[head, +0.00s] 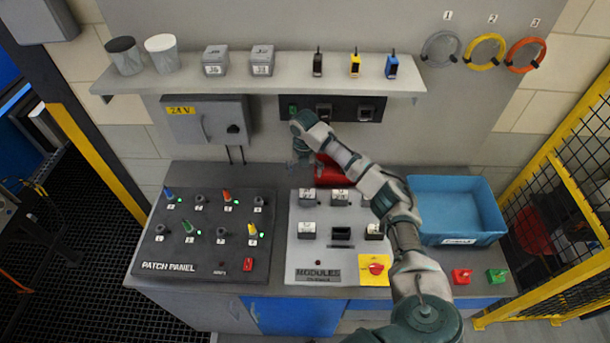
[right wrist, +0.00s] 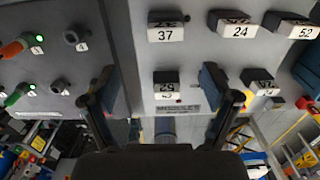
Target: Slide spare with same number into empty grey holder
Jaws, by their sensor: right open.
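The grey modules panel (head: 305,262) stands on the bench with several dark-topped grey modules bearing white number labels. In the right wrist view its upper row reads 37 (right wrist: 165,35), 24 (right wrist: 239,31) and 52 (right wrist: 304,33); lower-row labels are hard to read. The lower middle holder (head: 341,233) looks dark and empty in the head view. Two grey spare modules stand on the shelf, a left one (head: 215,60) and a right one (head: 262,60), their numbers too small to read surely. My right gripper (head: 303,158) is open and empty, above the bench behind the panel. My left gripper is not in view.
The patch panel (head: 207,265) with plugs lies left of the modules panel. A blue bin (head: 455,185) stands right. A red object (head: 332,174) is partly hidden behind my right arm. The shelf (head: 185,82) overhangs the back; a yellow fence (head: 578,180) stands right.

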